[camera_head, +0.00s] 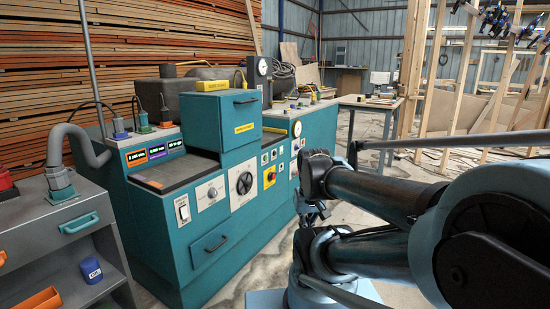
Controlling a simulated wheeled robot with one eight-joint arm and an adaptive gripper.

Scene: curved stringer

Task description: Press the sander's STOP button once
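A teal machine (150,220), which looks like the sander, stands left of centre. Its front carries a yellow plate with a red round button (269,176), right of a black round dial or vent (244,183). This may be the STOP button, but its lettering is too small to read. Small buttons and a white gauge (297,129) sit further right on the same front. My dark, jointed arm covers the right foreground, apart from the red button in the picture. Small dark parts show between its links, but I cannot make out my gripper's fingers or their opening.
A grey cabinet (62,215) with a blue container (91,270) stands at the left. A workbench (372,103) and timber frames (440,70) stand behind. Bare floor lies right of the machine.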

